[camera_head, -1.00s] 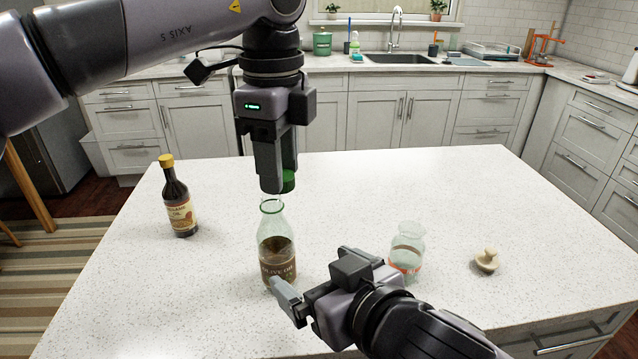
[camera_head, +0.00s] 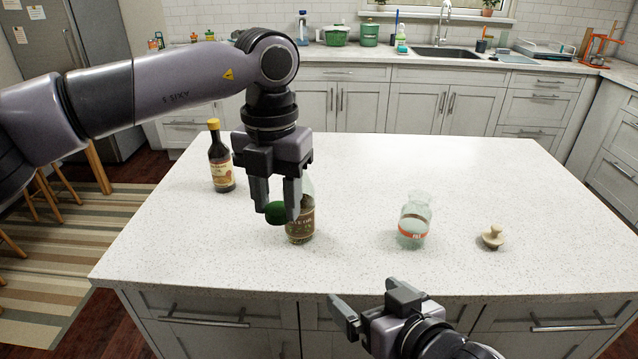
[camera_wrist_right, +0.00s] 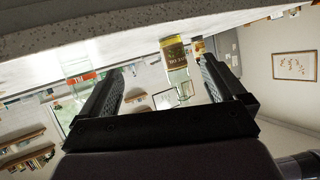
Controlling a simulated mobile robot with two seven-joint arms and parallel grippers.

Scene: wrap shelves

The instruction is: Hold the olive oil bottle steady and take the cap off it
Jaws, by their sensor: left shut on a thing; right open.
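The olive oil bottle (camera_head: 302,226), clear greenish glass with a dark label, stands upright on the island counter. My left gripper (camera_head: 278,205) is shut on the green cap (camera_head: 278,212), which is off the bottle. It holds the cap low, in front of and slightly left of the bottle, hiding part of it. I cannot tell whether they touch. My right gripper (camera_head: 372,304) is open and empty, near the counter's front edge and apart from the bottle. In the right wrist view the bottle (camera_wrist_right: 175,58) shows upside down beyond the open fingers.
A dark bottle with a yellow cap (camera_head: 220,160) stands to the left. A glass jar with an orange band (camera_head: 414,222) and a wooden stopper (camera_head: 492,237) stand to the right. The white counter (camera_head: 360,262) is clear between them and along its front.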

